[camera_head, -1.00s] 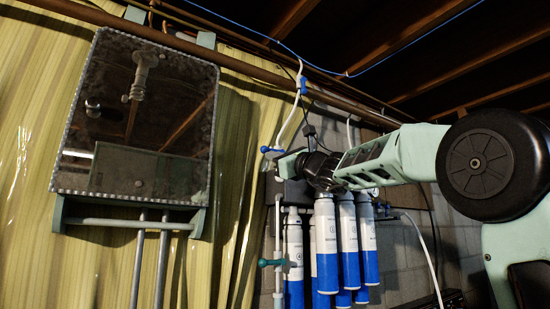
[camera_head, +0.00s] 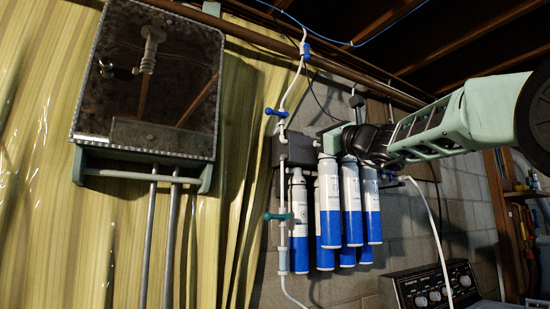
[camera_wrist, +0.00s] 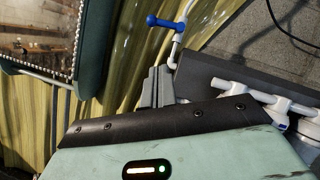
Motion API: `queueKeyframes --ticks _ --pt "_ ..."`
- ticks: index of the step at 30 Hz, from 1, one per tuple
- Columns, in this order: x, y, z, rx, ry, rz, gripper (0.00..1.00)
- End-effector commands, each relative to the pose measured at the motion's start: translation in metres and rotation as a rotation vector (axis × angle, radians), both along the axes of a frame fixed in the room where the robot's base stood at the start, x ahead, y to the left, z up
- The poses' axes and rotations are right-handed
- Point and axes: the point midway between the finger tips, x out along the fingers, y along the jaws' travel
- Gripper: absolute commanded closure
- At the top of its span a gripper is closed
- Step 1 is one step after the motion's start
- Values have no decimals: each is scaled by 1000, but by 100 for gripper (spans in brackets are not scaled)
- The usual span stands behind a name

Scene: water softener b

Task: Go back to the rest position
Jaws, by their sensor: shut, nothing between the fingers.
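My gripper (camera_head: 329,141) is in front of the upper part of the water filter unit in the head view, and my arm reaches in from the right. In the wrist view its two grey-green fingers (camera_wrist: 155,88) are together with nothing between them. A blue-handled valve (camera_head: 276,112) on the white pipe is up and left of the gripper, apart from it. It also shows in the wrist view (camera_wrist: 166,22). A teal-handled valve (camera_head: 278,216) sits lower on the same pipe. Blue and white filter cartridges (camera_head: 329,205) hang below the gripper; my arm hides part of their tops.
A mirrored cabinet (camera_head: 150,75) with a rail hangs on the yellow curtain (camera_head: 40,150) at left. A control panel with knobs (camera_head: 432,288) stands at lower right, near a shelf (camera_head: 525,195). A white hose (camera_head: 428,205) hangs down at right. Wooden beams cross above.

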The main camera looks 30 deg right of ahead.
Motion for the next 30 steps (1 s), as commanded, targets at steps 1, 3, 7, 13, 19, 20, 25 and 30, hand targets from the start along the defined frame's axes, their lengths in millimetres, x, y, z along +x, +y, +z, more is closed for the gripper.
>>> queueKeyframes --ticks 1,3,7,13,19,20,25,30 --pt "-1 0 -1 0 0 0 100" --pt "-1 0 -1 0 1 0 100" --pt "-1 0 -1 -1 3 1 100" --pt "18 40 -38 -120 93 49 100" --pt "31 137 -137 -462 269 201 100" --pt "29 152 -153 -523 289 231 100" --pt "-2 230 -246 -885 363 428 100" --pt "-65 290 -336 -1290 346 679 100"
